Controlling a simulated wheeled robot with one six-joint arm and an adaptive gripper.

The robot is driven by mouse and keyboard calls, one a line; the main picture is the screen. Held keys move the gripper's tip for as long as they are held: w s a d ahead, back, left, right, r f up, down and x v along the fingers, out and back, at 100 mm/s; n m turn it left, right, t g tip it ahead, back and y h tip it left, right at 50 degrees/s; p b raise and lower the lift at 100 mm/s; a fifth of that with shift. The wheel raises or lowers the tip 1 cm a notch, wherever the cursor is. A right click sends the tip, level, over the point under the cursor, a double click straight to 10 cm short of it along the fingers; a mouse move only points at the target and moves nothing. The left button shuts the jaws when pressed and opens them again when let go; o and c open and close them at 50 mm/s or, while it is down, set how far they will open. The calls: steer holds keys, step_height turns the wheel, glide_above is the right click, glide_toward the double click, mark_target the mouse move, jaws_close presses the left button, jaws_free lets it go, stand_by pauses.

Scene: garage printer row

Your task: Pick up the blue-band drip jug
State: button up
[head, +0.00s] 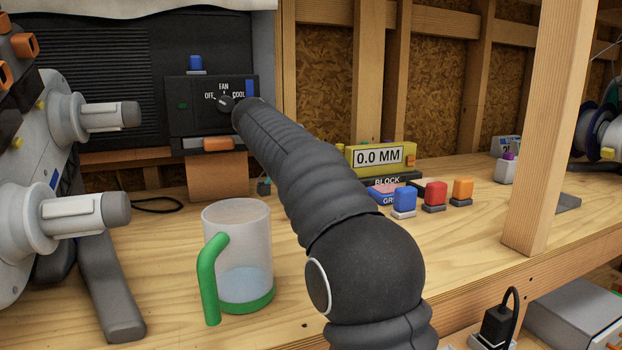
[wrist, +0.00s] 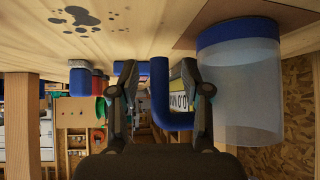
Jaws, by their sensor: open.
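The blue-band drip jug (wrist: 238,90) fills the right of the wrist view, which shows the scene upside down. It has a clear body, a blue band at its base and a blue handle (wrist: 160,95). My gripper (wrist: 161,68) is open, one finger on each side of the handle. I cannot tell whether either finger touches it. The right finger lies between the handle's upright part and the jug body. In the head view the blue-band jug and my gripper are not visible; my dark arm crosses the middle.
A green-handled clear jug (head: 240,262) with liquid stands on the bench (head: 350,300), left of my arm. A fan control box (head: 212,105) is behind it. A yellow gauge (head: 380,157) and blue, red and orange blocks (head: 433,195) stand right of my arm. A wooden post (head: 545,130) stands further right.

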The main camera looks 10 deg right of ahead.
jaws_close()
steer(key=shift+r, duration=0.2)
